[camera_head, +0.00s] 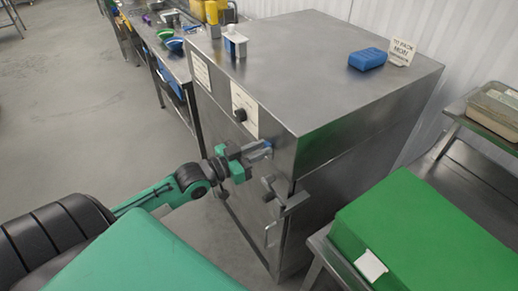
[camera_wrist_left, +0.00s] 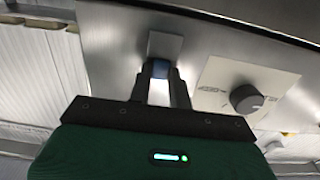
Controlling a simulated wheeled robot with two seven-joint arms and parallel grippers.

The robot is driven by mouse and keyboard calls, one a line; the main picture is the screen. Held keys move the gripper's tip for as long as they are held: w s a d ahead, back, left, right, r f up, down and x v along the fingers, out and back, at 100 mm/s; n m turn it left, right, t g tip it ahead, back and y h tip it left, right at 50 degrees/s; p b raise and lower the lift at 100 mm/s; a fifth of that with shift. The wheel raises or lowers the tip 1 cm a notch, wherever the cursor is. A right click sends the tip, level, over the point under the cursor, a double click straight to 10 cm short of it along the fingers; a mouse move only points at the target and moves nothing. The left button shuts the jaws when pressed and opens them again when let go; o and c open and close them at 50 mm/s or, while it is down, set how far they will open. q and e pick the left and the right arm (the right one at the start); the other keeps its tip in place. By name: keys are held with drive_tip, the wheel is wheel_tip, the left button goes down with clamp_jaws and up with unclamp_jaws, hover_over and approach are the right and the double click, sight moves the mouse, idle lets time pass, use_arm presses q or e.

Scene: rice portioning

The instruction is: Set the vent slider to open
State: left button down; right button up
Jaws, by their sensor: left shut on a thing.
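A steel cabinet (camera_head: 330,85) stands in the middle of the head view. My left gripper (camera_head: 263,149) reaches its front face near the upper right corner. A grey square plate (camera_wrist_left: 165,46) shows just beyond the knob. The fingers cover part of the knob, and I cannot tell its setting. My right gripper is not in view.
A dark dial (camera_wrist_left: 246,99) on a pale label is right of the fingers in the wrist view. A door latch (camera_head: 287,196) projects below my gripper in the head view. A green box (camera_head: 430,235) is at the right. A blue block (camera_head: 367,59) lies on the cabinet top.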

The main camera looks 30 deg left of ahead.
sight(270, 127)
use_arm(q)
drive_tip(key=shift+r+p, duration=2.85)
drive_tip(key=shift+r, duration=0.55)
drive_tip(key=c, duration=1.3)
unclamp_jaws()
drive_tip(key=shift+f, duration=0.2)
